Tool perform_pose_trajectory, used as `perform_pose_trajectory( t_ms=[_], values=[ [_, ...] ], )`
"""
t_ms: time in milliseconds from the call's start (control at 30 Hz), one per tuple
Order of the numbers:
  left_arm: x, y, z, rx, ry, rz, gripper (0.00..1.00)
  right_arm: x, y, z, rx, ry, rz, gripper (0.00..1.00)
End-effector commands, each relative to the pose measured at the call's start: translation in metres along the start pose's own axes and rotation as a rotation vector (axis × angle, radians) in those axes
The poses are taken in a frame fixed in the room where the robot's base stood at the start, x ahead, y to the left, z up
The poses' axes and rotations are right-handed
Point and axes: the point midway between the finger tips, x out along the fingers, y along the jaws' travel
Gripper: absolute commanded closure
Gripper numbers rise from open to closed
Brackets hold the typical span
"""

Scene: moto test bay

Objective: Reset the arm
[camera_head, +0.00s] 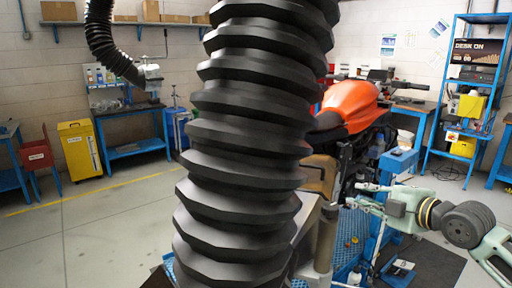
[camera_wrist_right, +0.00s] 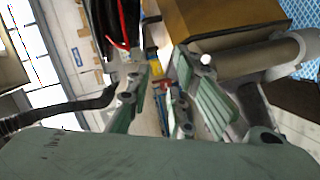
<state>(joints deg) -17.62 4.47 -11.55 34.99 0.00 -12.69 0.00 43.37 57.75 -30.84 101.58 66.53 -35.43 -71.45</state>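My right arm comes in from the right edge of the head view, pale green with dark grey joint covers. Its gripper (camera_head: 357,196) points left, beside the motorcycle (camera_head: 350,108) and near a grey-brown upright cylinder (camera_head: 326,238). In the right wrist view the two green-grey fingers of this gripper (camera_wrist_right: 163,66) stand apart, with nothing seen held between them. Whether the fingers touch anything cannot be told. My left gripper is not in view.
A thick black corrugated hose (camera_head: 245,150) fills the middle of the head view and hides much behind it. A yellow cabinet (camera_head: 80,150), blue workbench (camera_head: 135,148) and blue shelf rack (camera_head: 470,95) stand along the walls. The floor at left (camera_head: 110,225) is clear.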

Motion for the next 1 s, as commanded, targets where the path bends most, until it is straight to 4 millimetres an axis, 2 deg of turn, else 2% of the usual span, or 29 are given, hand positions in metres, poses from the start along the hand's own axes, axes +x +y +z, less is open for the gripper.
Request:
perform_pose_trajectory(
  t_ms=[33,100,367,567,667,767,800,867,1000],
  values=[
    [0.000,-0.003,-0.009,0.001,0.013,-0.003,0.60,0.000,-0.001,-0.001,0.001,0.001,-0.002,0.80],
    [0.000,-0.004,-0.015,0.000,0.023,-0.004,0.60,0.004,-0.017,-0.006,0.018,0.007,-0.027,0.80],
    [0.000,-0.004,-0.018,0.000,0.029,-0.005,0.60,0.014,-0.066,-0.025,0.081,0.012,-0.105,0.80],
    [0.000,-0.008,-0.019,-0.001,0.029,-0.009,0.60,0.019,-0.129,-0.049,0.169,0.008,-0.198,0.80],
    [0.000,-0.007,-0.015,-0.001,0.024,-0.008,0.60,0.018,-0.170,-0.065,0.238,-0.006,-0.259,0.80],
    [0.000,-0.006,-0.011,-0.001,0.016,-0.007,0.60,0.010,-0.223,-0.085,0.341,-0.038,-0.330,0.80],
    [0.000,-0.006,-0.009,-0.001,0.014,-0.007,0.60,0.004,-0.246,-0.094,0.394,-0.060,-0.361,0.80],
    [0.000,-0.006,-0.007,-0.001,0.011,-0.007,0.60,-0.008,-0.280,-0.105,0.483,-0.107,-0.403,0.80],
    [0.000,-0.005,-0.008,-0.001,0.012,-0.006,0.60,-0.048,-0.348,-0.123,0.711,-0.263,-0.474,0.80]
  ],
)
